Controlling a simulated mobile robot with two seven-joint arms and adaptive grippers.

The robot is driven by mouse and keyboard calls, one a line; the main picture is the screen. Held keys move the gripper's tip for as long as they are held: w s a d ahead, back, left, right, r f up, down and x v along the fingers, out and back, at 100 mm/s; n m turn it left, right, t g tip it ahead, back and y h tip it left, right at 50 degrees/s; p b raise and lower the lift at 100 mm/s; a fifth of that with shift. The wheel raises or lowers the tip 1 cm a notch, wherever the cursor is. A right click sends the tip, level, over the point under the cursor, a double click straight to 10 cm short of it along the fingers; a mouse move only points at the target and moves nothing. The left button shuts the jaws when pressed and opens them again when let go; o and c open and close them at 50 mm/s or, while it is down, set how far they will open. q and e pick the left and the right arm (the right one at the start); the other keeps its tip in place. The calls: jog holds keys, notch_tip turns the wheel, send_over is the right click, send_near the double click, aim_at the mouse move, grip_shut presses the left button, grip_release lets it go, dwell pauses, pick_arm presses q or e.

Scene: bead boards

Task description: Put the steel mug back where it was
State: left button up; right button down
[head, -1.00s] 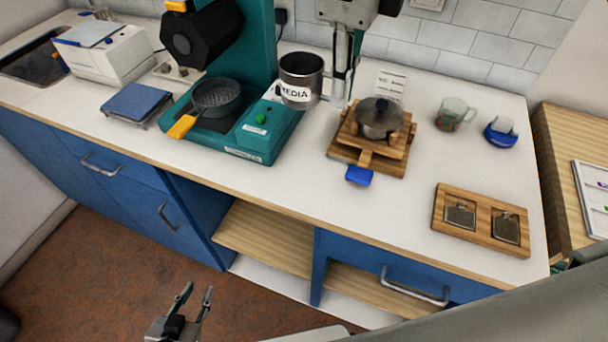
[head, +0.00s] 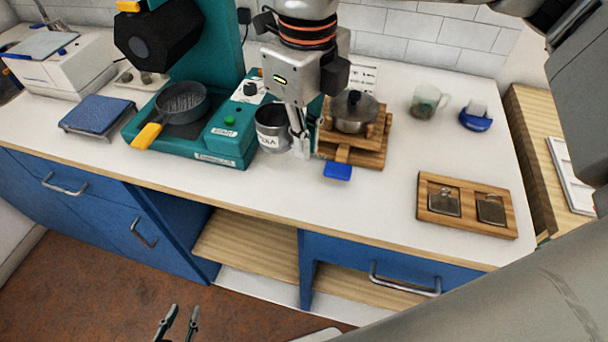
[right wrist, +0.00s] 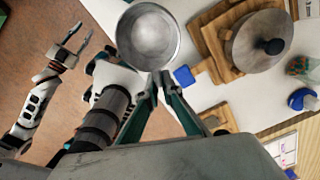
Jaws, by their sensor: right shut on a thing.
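The steel mug (head: 270,128) has a white label and is upright, low over the white counter or on it, between the teal machine and the wooden stand; I cannot tell if it touches the counter. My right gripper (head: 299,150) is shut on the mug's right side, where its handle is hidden. In the right wrist view I look into the empty mug (right wrist: 148,38), with the fingertips (right wrist: 160,82) at its rim. My left gripper (head: 178,318) is open and empty, low in front of the cabinets; it also shows in the right wrist view (right wrist: 80,42).
The teal machine (head: 222,150) with a black pan (head: 182,108) stands left of the mug. The wooden stand (head: 368,158) with a lidded pot (head: 353,112) is close on the right, a blue piece (head: 337,171) at its front. The counter front (head: 290,205) is clear.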

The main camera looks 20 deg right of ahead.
notch_tip(320, 180, down, 9)
jog(key=shift+f, duration=0.1)
dwell(0.4)
jog(key=shift+b, duration=0.3)
jog(key=shift+f, duration=0.1)
jog(key=c, duration=2.2)
grip_release()
jog(key=shift+c, duration=0.2)
notch_tip(320, 180, up, 12)
jog(key=shift+p, duration=0.45)
jog(key=shift+s, duration=0.15)
